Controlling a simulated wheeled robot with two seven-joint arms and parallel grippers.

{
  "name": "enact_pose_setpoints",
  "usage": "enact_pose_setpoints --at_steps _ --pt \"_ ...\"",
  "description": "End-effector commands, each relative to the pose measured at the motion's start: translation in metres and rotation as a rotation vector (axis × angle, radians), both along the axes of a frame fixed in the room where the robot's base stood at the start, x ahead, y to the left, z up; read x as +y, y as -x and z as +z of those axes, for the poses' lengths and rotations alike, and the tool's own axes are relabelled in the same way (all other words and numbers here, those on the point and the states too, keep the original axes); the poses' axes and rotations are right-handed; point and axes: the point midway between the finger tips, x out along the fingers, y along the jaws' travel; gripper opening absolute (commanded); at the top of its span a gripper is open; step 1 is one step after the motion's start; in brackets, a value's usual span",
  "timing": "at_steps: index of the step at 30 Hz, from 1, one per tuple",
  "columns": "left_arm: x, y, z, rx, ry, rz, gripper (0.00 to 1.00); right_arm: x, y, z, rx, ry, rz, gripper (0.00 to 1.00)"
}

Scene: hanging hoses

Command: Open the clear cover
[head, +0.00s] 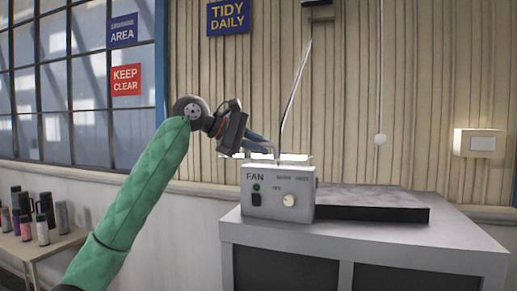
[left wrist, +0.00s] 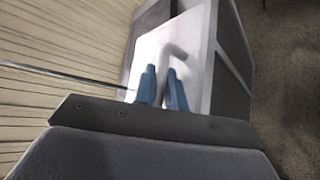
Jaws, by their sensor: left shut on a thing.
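The white control box (head: 278,191) marked FAN sits on the left front of the grey cabinet, with a green lamp, a dark button and a pale knob on its face. A thin see-through strip with bright glints, which looks like the clear cover (head: 294,157), shows just above the box; its full outline is hard to see. My left gripper (head: 273,150) reaches in from the left, its blue fingertips at this strip and shut on it. In the left wrist view the blue fingers (left wrist: 163,85) are close together, with a blurred grey curved shape beyond them. My right gripper is out of view.
The grey cabinet (head: 350,233) has a dark flat slab (head: 375,207) behind and right of the box. A thin line rises steeply from the box. A white ball (head: 380,139) hangs on a cord. Bottles stand on a side table (head: 45,245) at left.

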Motion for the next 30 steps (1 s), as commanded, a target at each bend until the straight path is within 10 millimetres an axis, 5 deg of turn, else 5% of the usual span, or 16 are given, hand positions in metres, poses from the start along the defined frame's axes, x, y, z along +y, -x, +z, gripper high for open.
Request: enact_pose_setpoints --at_steps 11,12,14,30 --pt "0.000 -0.001 0.000 0.005 -0.001 0.000 0.00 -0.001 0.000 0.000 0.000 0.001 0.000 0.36" --pt "0.000 -0.001 0.000 0.005 -0.001 0.000 0.14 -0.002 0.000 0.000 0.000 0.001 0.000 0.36" --pt "0.000 -0.001 0.000 0.005 -0.001 0.000 0.21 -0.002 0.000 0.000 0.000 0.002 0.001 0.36" --pt "0.014 0.004 0.005 0.002 0.000 0.002 0.21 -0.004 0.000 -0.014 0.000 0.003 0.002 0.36"
